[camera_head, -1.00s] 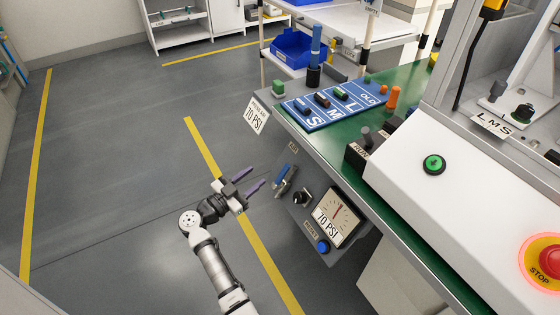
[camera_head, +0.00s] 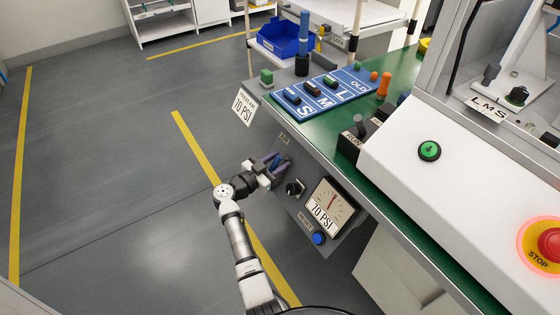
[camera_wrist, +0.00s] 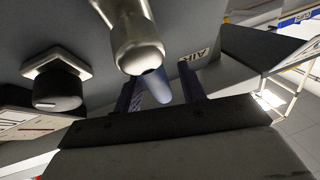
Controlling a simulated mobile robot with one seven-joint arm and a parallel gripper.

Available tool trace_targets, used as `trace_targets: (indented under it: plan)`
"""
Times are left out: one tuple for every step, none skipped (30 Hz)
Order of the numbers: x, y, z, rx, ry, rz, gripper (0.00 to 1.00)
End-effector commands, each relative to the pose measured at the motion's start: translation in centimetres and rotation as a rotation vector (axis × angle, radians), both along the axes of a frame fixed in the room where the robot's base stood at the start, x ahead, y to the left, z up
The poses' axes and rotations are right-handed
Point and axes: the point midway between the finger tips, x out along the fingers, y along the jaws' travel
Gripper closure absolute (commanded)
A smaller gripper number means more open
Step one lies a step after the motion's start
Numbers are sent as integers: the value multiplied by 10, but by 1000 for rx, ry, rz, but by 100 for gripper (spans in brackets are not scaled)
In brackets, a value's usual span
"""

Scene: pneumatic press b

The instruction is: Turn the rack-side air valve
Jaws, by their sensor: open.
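The rack-side air valve has a blue lever (camera_head: 278,161) on the side panel under the green bench, below a small AIR label. My gripper (camera_head: 271,163) is at the valve with its purple fingers open, one on each side of the lever. In the wrist view the blue lever (camera_wrist: 158,86) lies between the two fingers (camera_wrist: 160,88), under the metal valve body (camera_wrist: 137,40). A gap shows on the right of the lever; I cannot tell whether the left finger touches it.
A black knob (camera_head: 295,188), a gauge (camera_head: 330,205) with a 70 PSI label and a blue button (camera_head: 319,238) sit just right of the valve. The bench edge (camera_head: 330,155) overhangs nearby. The floor on the left (camera_head: 90,180) is clear.

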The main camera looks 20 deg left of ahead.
Motion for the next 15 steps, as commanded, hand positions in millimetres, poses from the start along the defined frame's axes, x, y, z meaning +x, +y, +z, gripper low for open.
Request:
trace_targets:
  plan:
    - [4, -3, 0, 0, 0, -2, 59]
    - [6, -3, 0, 0, 0, -2, 59]
    - [8, -4, 0, 0, 0, -1, 59]
    - [9, -5, 0, 0, 0, -1, 59]
    - [9, -5, 0, 0, 0, 0, 59]
    - [10, -5, 0, 0, 0, 0, 59]
    - [10, -6, 0, 0, 0, 0, 59]
    - [10, -6, 0, 0, 0, 1, 59]
    - [10, -6, 0, 0, 0, 1, 59]
    - [10, -6, 0, 0, 0, 1, 59]
    - [10, -6, 0, 0, 0, 1, 59]
    - [10, -6, 0, 0, 0, 0, 59]
    - [10, -6, 0, 0, 0, 0, 59]
    - [10, -5, 0, 0, 0, 0, 63]
    - [10, -6, 0, 0, 0, 0, 69]
